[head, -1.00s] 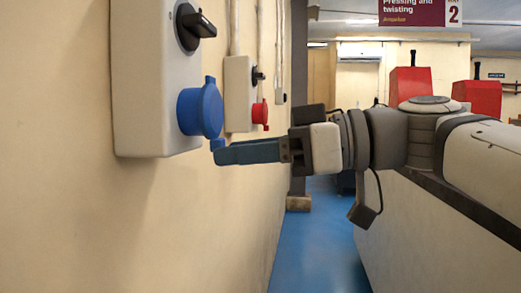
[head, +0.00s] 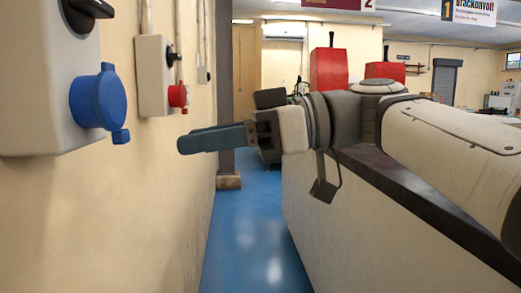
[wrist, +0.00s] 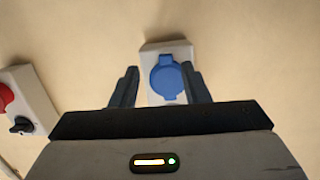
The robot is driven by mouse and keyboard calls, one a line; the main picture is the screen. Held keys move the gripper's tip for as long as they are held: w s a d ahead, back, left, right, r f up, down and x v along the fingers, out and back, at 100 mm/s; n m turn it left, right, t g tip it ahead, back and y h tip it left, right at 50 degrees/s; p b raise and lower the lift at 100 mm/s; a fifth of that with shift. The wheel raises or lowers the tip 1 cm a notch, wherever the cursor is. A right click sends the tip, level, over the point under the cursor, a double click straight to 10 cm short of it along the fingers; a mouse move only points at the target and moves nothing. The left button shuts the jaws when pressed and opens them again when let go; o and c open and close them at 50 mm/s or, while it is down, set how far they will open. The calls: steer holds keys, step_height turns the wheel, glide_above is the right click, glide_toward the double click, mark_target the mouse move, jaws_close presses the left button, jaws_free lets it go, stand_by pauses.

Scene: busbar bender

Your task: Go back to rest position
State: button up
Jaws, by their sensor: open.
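My gripper (head: 182,146) is in the middle of the head view, pointing left toward the wall, open and empty. In the wrist view my gripper (wrist: 158,82) shows two dark fingers spread apart. Between and beyond them is a blue socket cover (wrist: 166,77) on a pale wall box. In the head view the blue socket cover (head: 97,100) sits on the grey wall box (head: 35,95) at the left, clear of my fingertips. A black rotary switch (head: 84,12) is above it.
A second wall box (head: 151,70) with a red socket (head: 177,95) is farther along the wall; its red part (wrist: 5,98) shows at the wrist view's left. A grey pillar (head: 225,90) stands beyond.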

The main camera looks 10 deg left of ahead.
steer(key=w+d+f+m+t+h+p, duration=0.6)
steer(key=d+m+p, duration=0.3)
steer(key=m+p, duration=0.45)
steer(key=s+d+f+m+h+p, duration=0.2)
steer(key=d+h+p, duration=0.3)
steer(key=d+p, duration=0.3)
steer(key=s+d+f+m+h+p, duration=0.2)
steer(key=d+m+h+p, duration=0.3)
steer(key=d+p, duration=0.4)
steer(key=shift+s+d+t, duration=0.3)
steer(key=shift+s+d, duration=0.3)
steer(key=shift+d, duration=0.1)
steer(key=shift+c, duration=0.3)
steer(key=shift+c, duration=0.3)
steer(key=shift+a, duration=0.1)
